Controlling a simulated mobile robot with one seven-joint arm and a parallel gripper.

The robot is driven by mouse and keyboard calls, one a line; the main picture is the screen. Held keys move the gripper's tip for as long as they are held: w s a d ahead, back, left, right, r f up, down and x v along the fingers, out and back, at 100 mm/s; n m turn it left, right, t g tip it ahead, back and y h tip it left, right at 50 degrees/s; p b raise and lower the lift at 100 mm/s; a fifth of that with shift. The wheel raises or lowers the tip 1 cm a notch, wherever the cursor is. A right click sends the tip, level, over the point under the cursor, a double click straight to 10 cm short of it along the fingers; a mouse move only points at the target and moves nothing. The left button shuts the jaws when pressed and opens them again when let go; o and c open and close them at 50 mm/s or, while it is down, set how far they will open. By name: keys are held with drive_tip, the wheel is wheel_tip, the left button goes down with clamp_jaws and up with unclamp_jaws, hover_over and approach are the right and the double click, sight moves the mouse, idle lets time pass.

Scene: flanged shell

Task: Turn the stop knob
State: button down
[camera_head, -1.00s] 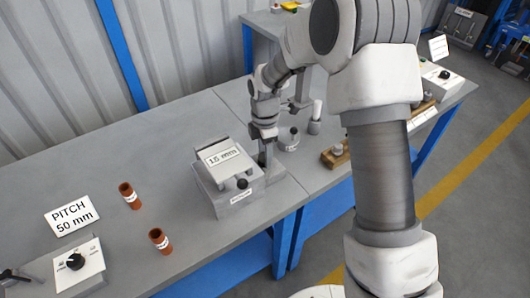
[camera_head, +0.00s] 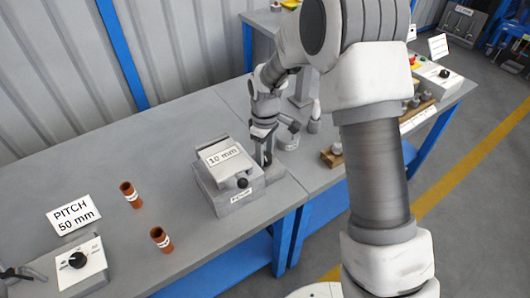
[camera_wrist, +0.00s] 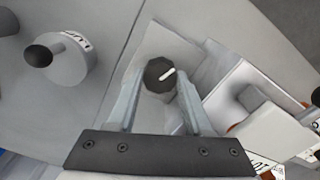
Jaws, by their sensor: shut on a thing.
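A grey box-shaped device (camera_head: 228,190) stands on the bench with a display (camera_head: 223,155) that reads 10 mm. It has a black knob on its front. In the wrist view, a dark faceted knob (camera_wrist: 158,72) with a white pointer line lies between my two fingers; I take it for the stop knob. My gripper (camera_wrist: 160,85) is shut on this knob from above. In the head view, my gripper (camera_head: 263,157) is beside the device's right rear side, and the knob itself is hidden there.
A PITCH 50 mm sign (camera_head: 73,213) and a dial box (camera_head: 80,263) are at the left. A grey round piece with a post (camera_wrist: 65,58) is close to my gripper.

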sight(265, 156)
drive_tip(key=shift+m, duration=1)
drive_tip(key=shift+c, duration=1.5)
unclamp_jaws()
wheel_tip(265, 156, up, 18)
drive_tip(key=p, duration=0.2)
drive_tip(key=shift+f+p, duration=0.25)
drive_tip(key=shift+p, duration=0.05)
